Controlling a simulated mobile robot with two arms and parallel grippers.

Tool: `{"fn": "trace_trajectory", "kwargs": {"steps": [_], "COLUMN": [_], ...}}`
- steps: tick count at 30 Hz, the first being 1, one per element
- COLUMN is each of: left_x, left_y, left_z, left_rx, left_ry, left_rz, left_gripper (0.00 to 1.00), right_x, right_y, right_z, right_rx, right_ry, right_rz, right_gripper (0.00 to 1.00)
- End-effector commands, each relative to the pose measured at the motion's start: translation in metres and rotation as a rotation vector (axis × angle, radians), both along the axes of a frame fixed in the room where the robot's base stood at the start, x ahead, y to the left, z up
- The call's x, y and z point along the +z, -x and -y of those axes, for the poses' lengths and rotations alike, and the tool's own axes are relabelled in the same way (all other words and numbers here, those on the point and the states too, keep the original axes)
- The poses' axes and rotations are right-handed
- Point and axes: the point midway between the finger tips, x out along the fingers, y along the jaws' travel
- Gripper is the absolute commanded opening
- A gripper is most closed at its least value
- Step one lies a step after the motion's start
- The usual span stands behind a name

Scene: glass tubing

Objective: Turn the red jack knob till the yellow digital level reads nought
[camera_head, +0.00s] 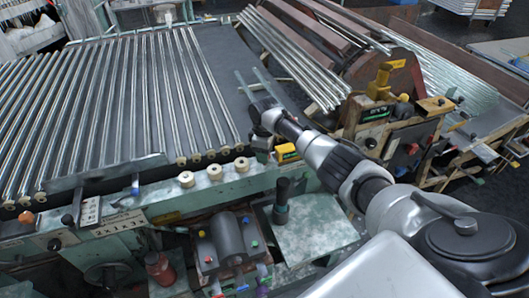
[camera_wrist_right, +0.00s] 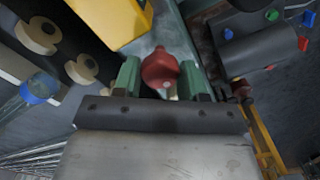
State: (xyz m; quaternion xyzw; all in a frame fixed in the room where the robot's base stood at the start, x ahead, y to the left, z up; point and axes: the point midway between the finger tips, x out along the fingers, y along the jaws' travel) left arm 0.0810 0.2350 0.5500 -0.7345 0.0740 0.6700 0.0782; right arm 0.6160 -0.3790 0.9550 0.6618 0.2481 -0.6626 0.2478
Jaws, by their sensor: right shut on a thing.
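The red jack knob (camera_wrist_right: 160,69) shows in the right wrist view, between the two green fingers of my right gripper (camera_wrist_right: 159,80), which is shut on it. In the head view my right gripper (camera_head: 262,150) reaches down at the machine's front edge, and I cannot make out the knob there. The yellow digital level (camera_head: 288,152) sits just right of the gripper, with a small dark display whose reading is too small to make out. The level's yellow body (camera_wrist_right: 108,20) also shows beyond the fingers in the wrist view. My left gripper is not in view.
A bed of glass tubes (camera_head: 110,100) fills the left. Cream rollers (camera_head: 214,172) line its front rail. A dark cylinder with coloured knobs (camera_head: 228,236) and a dark upright tool (camera_head: 281,203) stand in front. A wooden rig with a yellow clamp (camera_head: 383,80) stands at right.

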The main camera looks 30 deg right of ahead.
Motion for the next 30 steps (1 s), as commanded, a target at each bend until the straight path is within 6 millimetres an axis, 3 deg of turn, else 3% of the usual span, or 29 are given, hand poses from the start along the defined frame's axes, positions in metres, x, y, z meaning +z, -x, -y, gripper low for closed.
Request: {"fn": "trace_trajectory", "kwargs": {"steps": [13, 14, 15, 25, 30], "left_x": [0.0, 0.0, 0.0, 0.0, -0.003], "left_y": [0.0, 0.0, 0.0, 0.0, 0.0], "left_z": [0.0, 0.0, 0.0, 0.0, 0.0], "left_rx": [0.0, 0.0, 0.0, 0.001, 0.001], "left_ry": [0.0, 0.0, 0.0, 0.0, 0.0], "left_rz": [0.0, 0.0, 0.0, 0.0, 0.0], "left_gripper": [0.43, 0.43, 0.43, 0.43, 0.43], "right_x": [0.002, 0.002, 0.002, 0.004, 0.026], "right_y": [-0.001, -0.001, -0.001, -0.001, -0.001], "right_z": [0.0, 0.0, 0.0, 0.0, 0.0], "right_rx": [0.008, 0.008, 0.008, 0.008, 0.008], "right_ry": [0.0, 0.0, 0.0, 0.0, 0.0], "right_rz": [0.005, 0.005, 0.005, 0.003, 0.007], "right_gripper": [0.18, 0.46, 0.52, 0.52, 0.52]}}
